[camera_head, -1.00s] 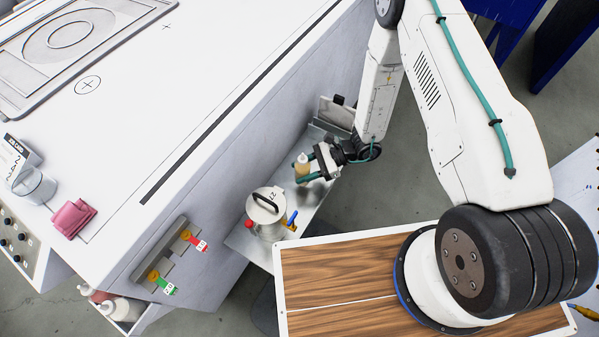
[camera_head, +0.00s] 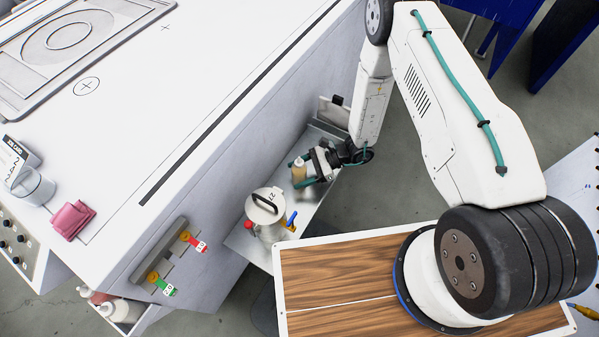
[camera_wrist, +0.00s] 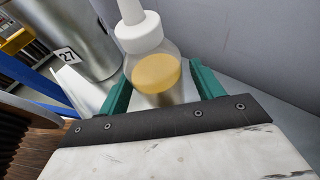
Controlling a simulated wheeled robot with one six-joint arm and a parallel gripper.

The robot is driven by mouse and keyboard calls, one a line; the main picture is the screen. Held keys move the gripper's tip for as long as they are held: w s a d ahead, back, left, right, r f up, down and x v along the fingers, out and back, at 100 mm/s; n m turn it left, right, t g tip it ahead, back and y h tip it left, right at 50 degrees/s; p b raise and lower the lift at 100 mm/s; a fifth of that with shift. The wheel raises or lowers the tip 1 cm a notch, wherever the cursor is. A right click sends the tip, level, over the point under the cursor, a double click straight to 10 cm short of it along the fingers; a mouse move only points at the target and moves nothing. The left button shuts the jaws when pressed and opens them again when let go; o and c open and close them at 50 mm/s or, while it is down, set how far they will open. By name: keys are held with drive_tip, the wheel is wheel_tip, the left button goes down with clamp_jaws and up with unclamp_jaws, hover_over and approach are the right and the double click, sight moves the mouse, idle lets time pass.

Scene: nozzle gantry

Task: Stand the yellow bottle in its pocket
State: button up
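The yellow bottle (camera_head: 299,171) is a small clear bottle with yellow contents and a white nozzle cap. It is upright or nearly so over the metal shelf at the side of the white machine. My gripper (camera_head: 308,170) has its green fingers on both sides of it. A side tray (camera_head: 128,326) at the lower left holds a white bottle and a reddish one; I cannot make out an empty pocket there.
A metal can (camera_head: 266,212) marked 27, with a blue lever, stands on the shelf (camera_head: 242,240) close to the bottle. A plate (camera_head: 333,112) stands at the shelf's far end. The machine wall (camera_head: 215,215) carries red and green tags.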

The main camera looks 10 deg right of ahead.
drive_tip(key=shift+r, duration=0.1)
drive_tip(key=v, duration=1.2)
wheel_tip(320, 180, up, 31)
drive_tip(key=s+d+n+g+h, duration=0.1)
drive_tip(key=s+n+g+h, duration=0.15)
drive_tip(key=n+h, duration=0.45)
drive_tip(key=s+d+r+n+t+h, duration=0.2)
drive_tip(key=s+d+r+n+h, duration=0.1)
drive_tip(key=s+r, duration=0.6)
drive_tip(key=s+d+r+n+t+h, duration=0.3)
drive_tip(key=s+r+n, duration=0.3)
drive_tip(key=s+r, duration=0.3)
drive_tip(key=shift+s+d+n+t+h, duration=0.35)
drive_tip(key=shift+s+d, duration=0.5)
drive_tip(key=shift+s, duration=0.55)
